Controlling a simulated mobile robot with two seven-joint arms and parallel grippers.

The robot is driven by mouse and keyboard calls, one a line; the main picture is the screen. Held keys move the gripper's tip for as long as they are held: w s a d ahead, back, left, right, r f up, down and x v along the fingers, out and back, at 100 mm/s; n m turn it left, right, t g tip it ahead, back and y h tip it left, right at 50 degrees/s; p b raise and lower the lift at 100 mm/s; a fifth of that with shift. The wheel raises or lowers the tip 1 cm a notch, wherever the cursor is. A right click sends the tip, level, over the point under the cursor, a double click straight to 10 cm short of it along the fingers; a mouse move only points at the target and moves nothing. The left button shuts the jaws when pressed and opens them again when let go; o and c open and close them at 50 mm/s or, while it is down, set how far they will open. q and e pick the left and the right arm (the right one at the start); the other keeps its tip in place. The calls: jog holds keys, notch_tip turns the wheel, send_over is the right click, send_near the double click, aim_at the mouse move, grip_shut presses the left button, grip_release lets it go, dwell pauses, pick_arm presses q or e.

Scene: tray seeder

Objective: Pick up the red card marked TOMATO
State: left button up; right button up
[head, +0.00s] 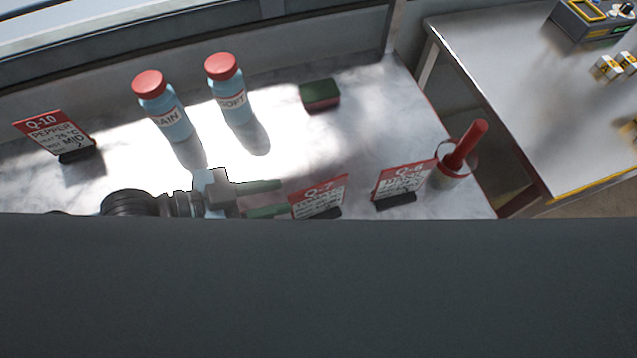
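A red-topped card marked Q-7 (320,196) stands in a dark base at the front of the marble counter. Its crop name is too small to read surely, so I cannot tell whether it says TOMATO. My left gripper (276,198) is just left of this card, its two green fingers apart and pointing at it. Nothing shows between the fingers. The lower fingertip is close to the card's left edge; I cannot tell whether they touch. A dark edge in front hides part of my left arm. My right gripper is not in view.
Another red card, Q-6 (402,181), stands right of Q-7, beside a holder with a red-handled tool (467,145). Card Q-10 PEPPER (55,134) is far left. Two red-capped blue bottles (163,110) (231,92) and a green-and-red block (320,95) stand behind.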

aim_at(307, 189)
pick_arm(q)
jog(key=x, duration=0.3)
jog(key=p+x, duration=0.1)
jog(key=x, duration=0.3)
jog(key=shift+w+r, duration=0.1)
jog(key=shift+w, duration=0.15)
jog(key=shift+d, duration=0.15)
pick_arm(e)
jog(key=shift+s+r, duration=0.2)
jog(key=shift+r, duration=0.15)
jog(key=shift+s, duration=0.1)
pick_arm(q)
grip_shut()
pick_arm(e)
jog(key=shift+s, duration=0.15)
